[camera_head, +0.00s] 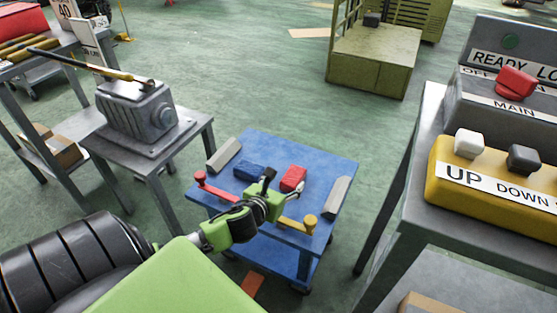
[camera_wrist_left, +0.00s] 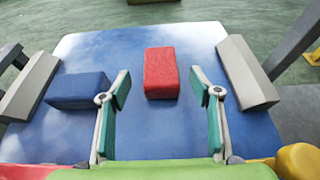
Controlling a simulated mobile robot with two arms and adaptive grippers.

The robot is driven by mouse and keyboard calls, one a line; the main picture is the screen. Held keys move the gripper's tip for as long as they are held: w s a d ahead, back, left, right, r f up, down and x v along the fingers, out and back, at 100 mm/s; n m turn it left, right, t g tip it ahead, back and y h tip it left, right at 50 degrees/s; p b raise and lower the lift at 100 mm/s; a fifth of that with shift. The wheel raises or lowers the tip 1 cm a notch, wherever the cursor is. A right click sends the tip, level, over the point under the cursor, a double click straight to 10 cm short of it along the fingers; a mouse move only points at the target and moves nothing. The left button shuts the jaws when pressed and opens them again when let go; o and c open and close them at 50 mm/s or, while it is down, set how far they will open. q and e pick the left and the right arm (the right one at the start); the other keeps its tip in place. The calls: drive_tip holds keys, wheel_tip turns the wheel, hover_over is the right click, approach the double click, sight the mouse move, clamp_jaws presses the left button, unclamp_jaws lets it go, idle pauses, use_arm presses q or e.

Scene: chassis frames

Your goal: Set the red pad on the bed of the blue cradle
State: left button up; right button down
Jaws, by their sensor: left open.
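The red pad (camera_head: 292,179) is a small red block lying on the top of a blue wheeled cart (camera_head: 300,150); it also shows in the left wrist view (camera_wrist_left: 162,72). A blue block (camera_head: 250,171) lies to its left, apart from it, also in the left wrist view (camera_wrist_left: 78,90). Which blue thing is the cradle, the cart or the block, I cannot tell. My left gripper (camera_head: 283,188) is open and empty above the cart, close to the red pad. In the left wrist view its fingers show either side of the pad, with gaps. My right gripper is not in view.
Grey bars stand at the cart's left (camera_head: 223,155) and right (camera_head: 337,196) edges. A red handle (camera_head: 213,190) and a yellow handle (camera_head: 302,224) sit at its near corners. A grey table with a machine (camera_head: 137,107) is left; a control bench (camera_head: 490,185) is right.

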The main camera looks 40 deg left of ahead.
use_arm(q)
drive_tip(key=shift+p+v, duration=0.4)
drive_tip(key=shift+v, duration=2.2)
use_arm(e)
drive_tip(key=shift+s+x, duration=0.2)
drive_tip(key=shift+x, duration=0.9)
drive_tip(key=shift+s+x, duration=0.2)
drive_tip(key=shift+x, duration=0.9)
use_arm(q)
drive_tip(key=shift+f, duration=0.1)
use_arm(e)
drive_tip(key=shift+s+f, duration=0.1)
